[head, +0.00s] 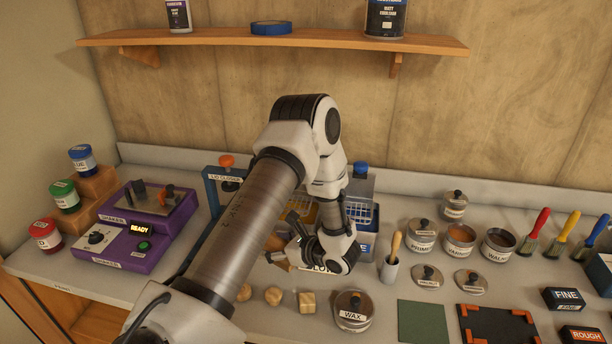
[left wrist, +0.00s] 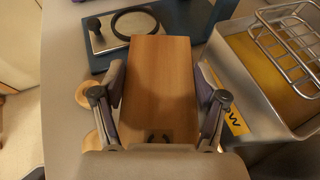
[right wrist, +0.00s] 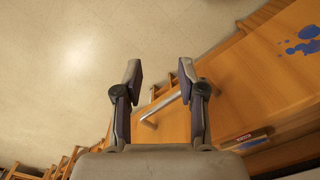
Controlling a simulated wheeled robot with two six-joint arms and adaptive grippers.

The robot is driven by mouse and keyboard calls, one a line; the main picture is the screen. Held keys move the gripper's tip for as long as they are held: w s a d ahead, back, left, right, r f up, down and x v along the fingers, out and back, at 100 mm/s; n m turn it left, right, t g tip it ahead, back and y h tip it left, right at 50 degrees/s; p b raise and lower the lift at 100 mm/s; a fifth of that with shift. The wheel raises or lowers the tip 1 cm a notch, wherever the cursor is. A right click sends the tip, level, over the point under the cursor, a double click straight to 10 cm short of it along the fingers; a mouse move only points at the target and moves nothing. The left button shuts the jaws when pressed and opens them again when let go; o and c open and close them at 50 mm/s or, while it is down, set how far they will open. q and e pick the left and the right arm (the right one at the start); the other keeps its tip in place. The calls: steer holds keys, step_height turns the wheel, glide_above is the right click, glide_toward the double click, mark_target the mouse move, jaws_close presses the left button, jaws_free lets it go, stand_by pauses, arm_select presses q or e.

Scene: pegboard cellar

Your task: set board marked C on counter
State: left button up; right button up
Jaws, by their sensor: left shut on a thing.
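My left gripper (head: 308,246) is low over the middle of the grey counter (head: 100,276). The left wrist view shows it (left wrist: 161,88) shut on a wooden board (left wrist: 160,75), with a finger on each long side. My right gripper (right wrist: 160,78) is open and empty, above the floor and some orange wood.
A purple shaker (head: 140,222) and paint jars (head: 64,195) stand left. Wooden knobs (head: 273,296), a wax tin (head: 352,310) and a brush cup (head: 390,268) sit close to the gripper. Tins and brushes crowd the right. A metal tray (left wrist: 250,85) lies right of the board.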

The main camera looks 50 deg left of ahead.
mark_target(276, 272)
arm_select(q)
step_height(276, 272, down, 8)
steer(key=shift+p, duration=0.35)
steer(key=o, duration=1.2)
